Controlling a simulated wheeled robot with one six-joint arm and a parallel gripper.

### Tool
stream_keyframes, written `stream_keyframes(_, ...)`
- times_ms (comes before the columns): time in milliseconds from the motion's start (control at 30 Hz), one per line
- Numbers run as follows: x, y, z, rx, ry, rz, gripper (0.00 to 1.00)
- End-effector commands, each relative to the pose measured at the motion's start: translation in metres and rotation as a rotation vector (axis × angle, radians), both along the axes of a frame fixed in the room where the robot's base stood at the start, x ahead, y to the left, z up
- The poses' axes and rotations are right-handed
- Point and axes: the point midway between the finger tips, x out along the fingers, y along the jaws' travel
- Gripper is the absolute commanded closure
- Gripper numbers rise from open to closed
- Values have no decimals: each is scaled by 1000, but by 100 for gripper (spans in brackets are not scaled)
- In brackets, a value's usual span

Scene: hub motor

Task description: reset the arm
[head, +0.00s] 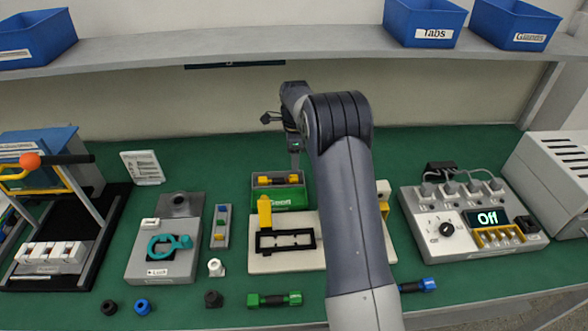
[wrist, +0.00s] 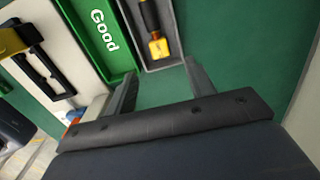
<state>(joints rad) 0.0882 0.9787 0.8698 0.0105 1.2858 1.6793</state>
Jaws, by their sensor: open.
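My arm (head: 355,200) reaches forward over the middle of the green bench. In the head view my gripper is mostly hidden behind the arm, near the bin labelled Good. In the wrist view my gripper (wrist: 160,85) shows two fingers spread apart with nothing between them. The green Good bin (wrist: 97,40) lies just beyond the left finger. A grey tray (wrist: 178,30) beside it holds a black and yellow part (wrist: 155,35), ahead of the fingers and apart from them.
A white fixture plate with a black frame (head: 285,242) stands left of the arm. A control box reading Off (head: 470,222) is at right. A press (head: 60,200) stands far left. Loose parts, including a green one (head: 274,299), lie along the front. A shelf (head: 250,48) with blue bins crosses behind.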

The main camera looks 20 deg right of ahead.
Motion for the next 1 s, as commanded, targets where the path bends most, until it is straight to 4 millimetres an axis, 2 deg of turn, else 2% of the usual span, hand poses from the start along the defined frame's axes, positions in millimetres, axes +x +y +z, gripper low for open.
stream_keyframes(100,0,0,20,-1,-3,0,48)
stream_keyframes(233,0,-1,33,0,0,0,48)
stream_keyframes(567,0,0,39,0,1,0,48)
stream_keyframes(767,-1,0,33,1,3,0,48)
stream_keyframes(867,-1,0,22,0,5,0,48)
stream_keyframes(1000,-1,0,-3,0,7,0,48)
